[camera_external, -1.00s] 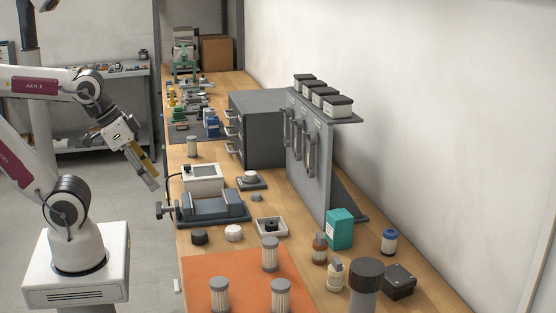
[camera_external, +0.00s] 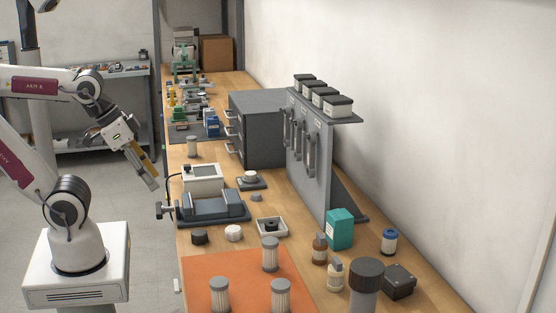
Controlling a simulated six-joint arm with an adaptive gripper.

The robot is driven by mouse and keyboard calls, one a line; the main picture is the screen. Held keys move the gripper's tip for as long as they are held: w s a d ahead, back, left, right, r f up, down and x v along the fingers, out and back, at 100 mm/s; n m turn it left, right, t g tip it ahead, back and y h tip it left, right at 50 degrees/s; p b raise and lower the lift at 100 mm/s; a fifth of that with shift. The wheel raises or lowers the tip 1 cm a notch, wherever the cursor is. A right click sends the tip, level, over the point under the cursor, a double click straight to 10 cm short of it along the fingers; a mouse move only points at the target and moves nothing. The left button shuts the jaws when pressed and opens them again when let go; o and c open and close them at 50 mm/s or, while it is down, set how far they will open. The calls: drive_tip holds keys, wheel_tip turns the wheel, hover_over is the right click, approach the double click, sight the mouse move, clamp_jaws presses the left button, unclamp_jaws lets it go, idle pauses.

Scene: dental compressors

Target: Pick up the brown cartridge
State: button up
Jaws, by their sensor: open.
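No plainly brown cartridge can be made out. Three pale, ribbed cartridges with grey caps stand upright at the front: one at the back of the orange mat (camera_external: 270,255), one at the left (camera_external: 219,295) and one at the right (camera_external: 281,296). A similar small grey-capped cylinder (camera_external: 192,147) stands farther back on the bench. A small brown bottle (camera_external: 320,249) stands right of the mat. My gripper (camera_external: 152,182) hangs off the bench's left edge, pointing down and to the right, open and empty, apart from all of these.
A grey vise-like fixture (camera_external: 212,207) and a white device (camera_external: 203,179) stand near the left edge. A grey panel (camera_external: 308,165) and drawer cabinet (camera_external: 262,130) rise behind. A teal box (camera_external: 339,229) and dark-capped jar (camera_external: 365,280) stand right.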

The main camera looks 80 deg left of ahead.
drive_tip(key=shift+o, duration=0.3)
drive_tip(key=w+d+r+n+t+h, duration=0.1)
drive_tip(key=w+d+r+t, duration=0.3)
drive_tip(key=w, duration=0.7)
drive_tip(key=w+d+r+n+t+h, duration=0.15)
drive_tip(key=w+d, duration=0.45)
drive_tip(key=w, duration=0.6)
drive_tip(key=w+d+r+t, duration=0.2)
drive_tip(key=w+d+r, duration=0.25)
drive_tip(key=w, duration=0.65)
drive_tip(key=w+f+n+y, duration=0.4)
drive_tip(key=w+f+y, duration=0.1)
drive_tip(key=w+f, duration=0.35)
drive_tip(key=s+f+n+g+y, duration=0.2)
drive_tip(key=f+y, duration=0.5)
drive_tip(key=f, duration=0.6)
drive_tip(key=shift+s+a+g, duration=0.35)
drive_tip(key=shift+s+g, duration=0.4)
drive_tip(key=shift+s, duration=0.05)
drive_tip(key=shift+f+n, duration=0.1)
drive_tip(key=shift+n, duration=0.15)
